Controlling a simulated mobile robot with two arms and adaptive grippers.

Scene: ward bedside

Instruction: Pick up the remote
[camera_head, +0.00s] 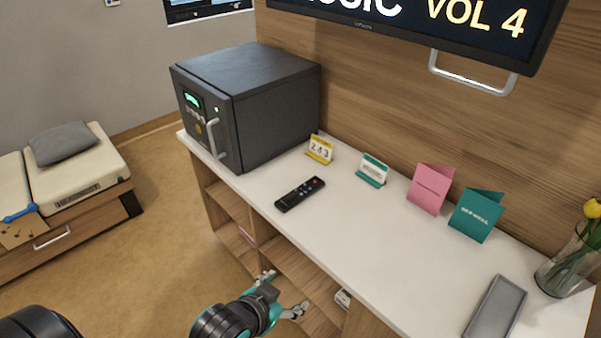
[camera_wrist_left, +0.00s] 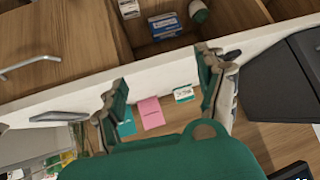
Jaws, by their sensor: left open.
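The remote (camera_head: 300,193) is a slim black bar with small buttons, one of them red. It lies flat on the white counter (camera_head: 330,225), near the front edge, in the head view. My left gripper (camera_head: 286,291) is open and empty, in front of the counter and apart from the remote, lower in the head picture. Its two spread fingers also show in the left wrist view (camera_wrist_left: 163,78), with nothing between them. My right gripper is not in view.
A dark safe (camera_head: 250,105) stands left of the remote. A yellow number sign (camera_head: 320,149), a teal-white sign (camera_head: 372,170), pink card (camera_head: 430,188) and teal card (camera_head: 476,214) stand behind. A grey tray (camera_head: 496,307) and tulip vase (camera_head: 568,262) are right. Counter around the remote is clear.

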